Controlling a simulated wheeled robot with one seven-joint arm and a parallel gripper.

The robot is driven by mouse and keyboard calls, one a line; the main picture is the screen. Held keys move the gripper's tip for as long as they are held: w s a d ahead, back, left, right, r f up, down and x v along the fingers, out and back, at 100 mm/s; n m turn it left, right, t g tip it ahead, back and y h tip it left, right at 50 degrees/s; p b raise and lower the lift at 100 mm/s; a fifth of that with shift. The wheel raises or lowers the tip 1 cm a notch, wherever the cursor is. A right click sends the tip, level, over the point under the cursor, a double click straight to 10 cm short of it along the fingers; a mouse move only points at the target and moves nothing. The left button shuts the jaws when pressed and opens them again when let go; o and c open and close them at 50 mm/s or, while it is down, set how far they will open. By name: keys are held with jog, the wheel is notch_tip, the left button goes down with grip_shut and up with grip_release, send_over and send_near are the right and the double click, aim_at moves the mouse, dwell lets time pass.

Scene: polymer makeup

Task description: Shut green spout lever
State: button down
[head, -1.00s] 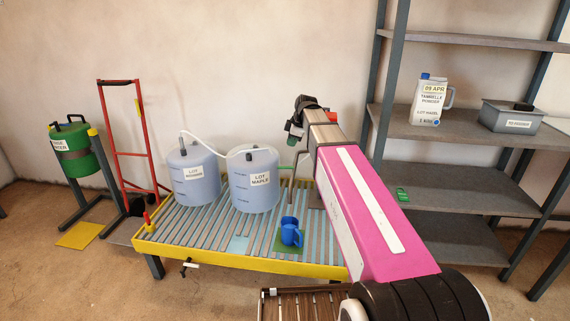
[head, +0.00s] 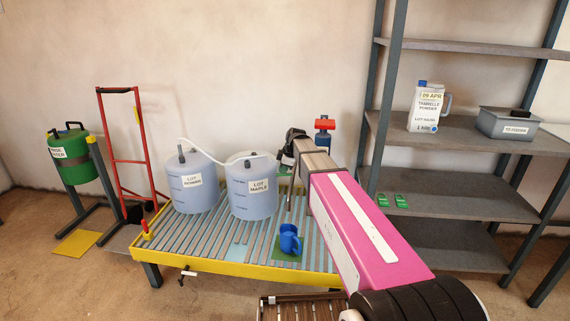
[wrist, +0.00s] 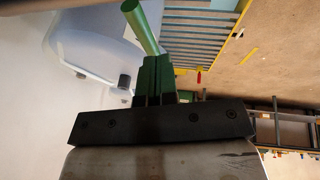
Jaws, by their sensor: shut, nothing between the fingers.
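The green spout lever appears to be the light green rod (wrist: 141,26) just beyond my fingertips in the wrist view. Whether it touches the fingers is unclear. My gripper (wrist: 155,72) is shut, with nothing visible between its dark green fingers. In the head view my gripper (head: 288,157) is just right of the drum labelled LOT MAPLE (head: 252,190), and my arm hides much of the area behind it.
The bench has a yellow rim (head: 230,268). A second drum (head: 193,184) stands left of the first, joined by a white hose. A blue device with a red top (head: 324,129) is behind my arm. A grey shelf (head: 440,145) stands right.

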jog(key=shift+w+f, duration=0.4)
jog(key=shift+f, duration=0.2)
jog(key=shift+w, duration=0.1)
